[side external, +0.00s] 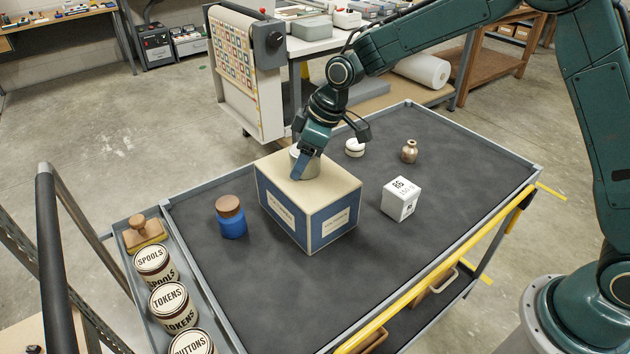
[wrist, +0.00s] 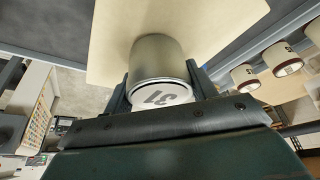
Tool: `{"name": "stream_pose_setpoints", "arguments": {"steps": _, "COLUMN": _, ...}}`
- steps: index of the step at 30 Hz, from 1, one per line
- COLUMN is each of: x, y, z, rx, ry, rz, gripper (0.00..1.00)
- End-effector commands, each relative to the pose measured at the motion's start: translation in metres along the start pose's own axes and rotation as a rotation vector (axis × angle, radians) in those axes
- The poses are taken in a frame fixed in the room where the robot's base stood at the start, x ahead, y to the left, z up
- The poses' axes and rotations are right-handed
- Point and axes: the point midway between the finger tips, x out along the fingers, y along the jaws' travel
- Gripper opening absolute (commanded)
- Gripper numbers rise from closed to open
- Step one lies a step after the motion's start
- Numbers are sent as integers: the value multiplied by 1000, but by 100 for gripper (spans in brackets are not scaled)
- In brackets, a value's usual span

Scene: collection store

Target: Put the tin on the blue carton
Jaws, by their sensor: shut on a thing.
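The blue carton (side external: 285,213) stands on the dark cart top and has a plain tan lid and blue sides with pale labels. My gripper (side external: 306,168) is over the lid's back half, pointing down, and is shut on the tin (side external: 296,161). In the wrist view the tin (wrist: 158,57) is a plain metal cylinder with a marked pale end, held between both fingers (wrist: 160,88). The carton's tan lid (wrist: 110,40) lies behind it there. The tin's lower end is at or very near the lid; I cannot tell whether it touches.
A blue jar with a brown lid (side external: 230,217) stands left of the carton. A white box (side external: 400,199), a white round container (side external: 355,148) and a small brown bottle (side external: 409,151) stand to its right. The cart's front is clear.

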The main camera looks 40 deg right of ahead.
Motion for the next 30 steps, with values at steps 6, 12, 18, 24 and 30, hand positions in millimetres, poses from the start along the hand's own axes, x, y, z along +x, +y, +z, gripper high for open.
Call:
{"name": "stream_pose_setpoints", "arguments": {"steps": 6, "x": 2, "y": 0, "z": 1, "rx": 0, "ry": 0, "rz": 0, "gripper": 33}}
{"name": "stream_pose_setpoints", "arguments": {"steps": 12, "x": 2, "y": 0, "z": 1, "rx": 0, "ry": -1, "rz": 0, "gripper": 79}}
{"name": "stream_pose_setpoints", "arguments": {"steps": 18, "x": 2, "y": 0, "z": 1, "rx": 0, "ry": 0, "rz": 0, "gripper": 79}}
{"name": "stream_pose_setpoints", "arguments": {"steps": 24, "x": -2, "y": 0, "z": 0, "rx": 1, "ry": 1, "rz": 1, "gripper": 79}}
{"name": "stream_pose_setpoints", "arguments": {"steps": 30, "x": -18, "y": 0, "z": -1, "rx": 1, "ry": 2, "rz": 2, "gripper": 79}}
